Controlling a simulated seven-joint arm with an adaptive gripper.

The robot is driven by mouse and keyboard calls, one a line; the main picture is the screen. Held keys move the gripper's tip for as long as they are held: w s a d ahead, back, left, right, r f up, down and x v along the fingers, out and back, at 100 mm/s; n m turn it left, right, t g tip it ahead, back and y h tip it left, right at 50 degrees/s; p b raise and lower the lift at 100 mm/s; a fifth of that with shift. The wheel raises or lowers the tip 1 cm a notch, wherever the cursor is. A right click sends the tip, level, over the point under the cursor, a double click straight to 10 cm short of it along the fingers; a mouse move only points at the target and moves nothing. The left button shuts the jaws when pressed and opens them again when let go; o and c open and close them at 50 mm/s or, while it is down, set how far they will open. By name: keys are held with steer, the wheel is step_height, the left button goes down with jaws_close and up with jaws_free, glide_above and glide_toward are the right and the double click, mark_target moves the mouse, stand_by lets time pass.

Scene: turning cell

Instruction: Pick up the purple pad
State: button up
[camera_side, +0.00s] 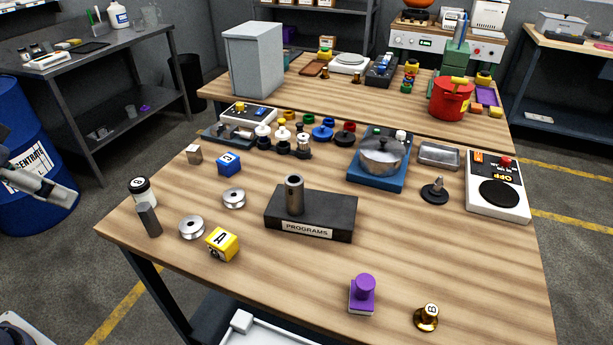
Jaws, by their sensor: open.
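A purple stamp-like piece with a round knob (362,293) stands upright near the front edge of the wooden table. A flat purple piece (486,96) lies on the far table beside the red pot; I cannot tell which of the two is the purple pad. My gripper (45,180) shows only in part at the left edge, in front of the blue drum. It is open and well away from both purple pieces, with nothing seen in it.
A brass piece (427,317) stands right of the purple stamp. A black block marked PROGRAMS (310,225), a yellow cube (222,244) and metal spools (191,227) lie farther left. A blue stand with a steel pot (380,157) is behind. Bare wood surrounds the stamp.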

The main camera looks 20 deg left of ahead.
stand_by(0.4)
steer(key=shift+c, duration=0.7)
